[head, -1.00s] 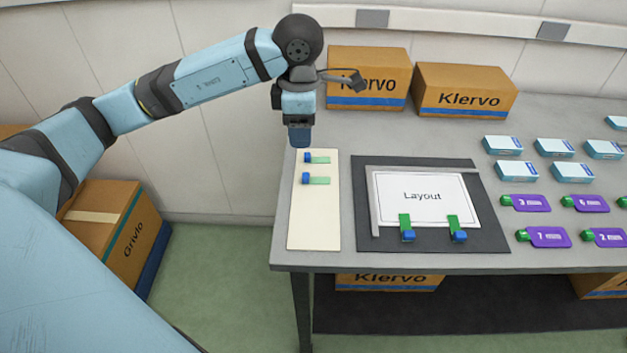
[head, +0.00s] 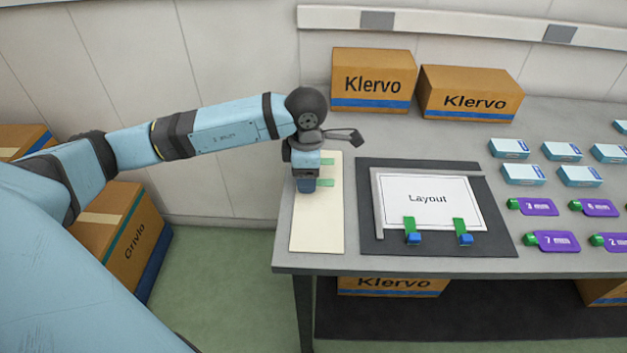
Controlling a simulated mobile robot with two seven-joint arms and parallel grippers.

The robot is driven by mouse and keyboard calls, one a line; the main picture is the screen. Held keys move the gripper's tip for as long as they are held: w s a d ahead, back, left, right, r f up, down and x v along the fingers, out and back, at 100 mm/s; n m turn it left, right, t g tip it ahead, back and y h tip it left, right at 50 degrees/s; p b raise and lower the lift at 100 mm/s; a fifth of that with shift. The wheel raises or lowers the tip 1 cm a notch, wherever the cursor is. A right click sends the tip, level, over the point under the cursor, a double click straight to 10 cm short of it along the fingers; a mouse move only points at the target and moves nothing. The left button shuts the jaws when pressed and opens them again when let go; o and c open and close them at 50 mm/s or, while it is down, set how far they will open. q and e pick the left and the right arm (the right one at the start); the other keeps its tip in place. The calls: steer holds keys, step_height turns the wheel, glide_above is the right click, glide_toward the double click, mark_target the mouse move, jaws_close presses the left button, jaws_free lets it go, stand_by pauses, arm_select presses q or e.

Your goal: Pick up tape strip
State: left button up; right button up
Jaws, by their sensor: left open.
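Two green tape strips lie on a cream board (head: 318,230) at the left end of the table. The far strip (head: 328,161) shows its green part; its blue end is hidden behind my left gripper. The near strip (head: 325,183) also shows only its green part. My left gripper (head: 306,186) is open and right over the blue end of the near strip; I cannot tell whether it touches it. Two more strips, green with blue ends, the left one (head: 411,226) and the right one (head: 462,228), lie across the lower edge of the Layout sheet (head: 428,190). My right gripper is not in view.
The sheet lies on a dark mat (head: 372,240) with a grey corner guide. Purple tags (head: 552,241) and light blue boxes (head: 524,174) fill the right side. Two Klervo cartons (head: 372,80) stand at the back. The front of the cream board is clear.

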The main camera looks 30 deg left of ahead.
arm_select(q)
steer(key=c, duration=0.8)
steer(key=shift+o, duration=0.2)
steer(key=shift+r, duration=0.1)
